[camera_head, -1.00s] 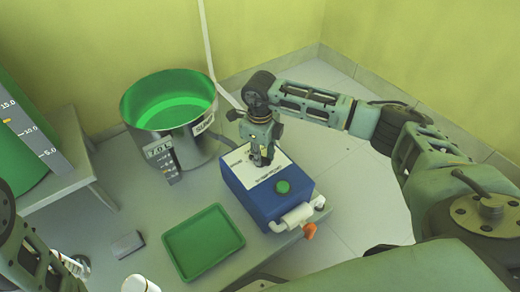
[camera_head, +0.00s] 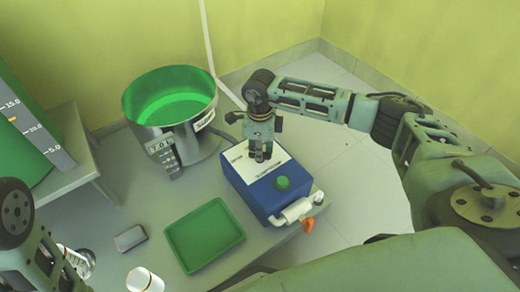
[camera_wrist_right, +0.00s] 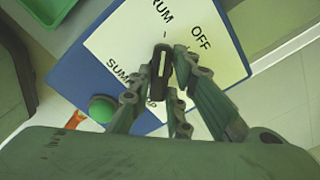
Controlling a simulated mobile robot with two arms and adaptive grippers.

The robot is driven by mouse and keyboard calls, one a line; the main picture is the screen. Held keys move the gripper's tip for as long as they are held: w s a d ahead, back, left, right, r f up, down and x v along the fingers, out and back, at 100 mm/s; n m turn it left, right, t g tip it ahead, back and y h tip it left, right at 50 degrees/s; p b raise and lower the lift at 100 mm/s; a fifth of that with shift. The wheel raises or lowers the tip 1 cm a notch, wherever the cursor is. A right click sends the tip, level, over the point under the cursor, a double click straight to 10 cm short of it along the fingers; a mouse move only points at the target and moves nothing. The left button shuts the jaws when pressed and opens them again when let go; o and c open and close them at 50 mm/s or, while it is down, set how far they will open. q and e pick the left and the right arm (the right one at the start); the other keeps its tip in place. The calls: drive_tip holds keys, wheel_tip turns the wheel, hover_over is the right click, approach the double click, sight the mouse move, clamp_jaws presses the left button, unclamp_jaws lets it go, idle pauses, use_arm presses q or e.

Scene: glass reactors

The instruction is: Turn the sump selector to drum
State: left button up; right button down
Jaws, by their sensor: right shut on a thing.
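The sump selector (camera_wrist_right: 160,68) is a black knob with a pale line along it, on the white label plate (camera_wrist_right: 110,38) of a blue box (camera_head: 247,196). My right gripper (camera_head: 260,152) points down onto it from above. In the right wrist view the fingers (camera_wrist_right: 163,72) are shut on the knob. Its pale line lies towards the lettering "RUM", whose start is cut off by the picture edge. "OFF" is to its right, and lettering starting "SUM" is to its lower left. My left arm shows at the lower left of the head view; its gripper is not visible.
A green button (camera_head: 283,183) sits on the box, with a white pipe fitting (camera_head: 297,209) and orange piece (camera_head: 308,226) at its front. A steel drum (camera_head: 150,137) with green inside stands behind left. A green tray (camera_head: 190,262) and grey block (camera_head: 130,238) lie left.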

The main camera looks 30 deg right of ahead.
drive_tip(key=c, duration=1.6)
unclamp_jaws()
drive_tip(key=shift+c, duration=0.2)
wheel_tip(320, 180, up, 12)
drive_tip(key=shift+a, duration=0.1)
